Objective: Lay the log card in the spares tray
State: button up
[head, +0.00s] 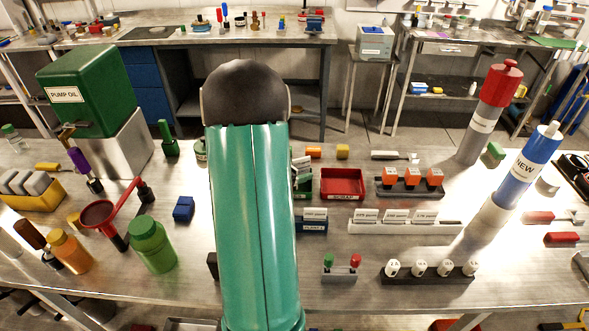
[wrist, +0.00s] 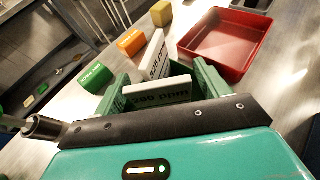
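The red tray (head: 341,197), whose front label is too small to read surely, looks empty; it shows at the upper right of the wrist view (wrist: 248,66). I cannot tell which is the log card.
A blue holder (head: 313,227) with a card and a white card rack (head: 405,228) stand in front of the red tray. Orange (head: 313,152) and yellow (head: 342,152) blocks lie behind it. An orange-block rack (head: 410,190) stands to its right.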

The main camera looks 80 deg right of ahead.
jog(key=shift+r, duration=0.2)
jog(key=v, duration=1.2)
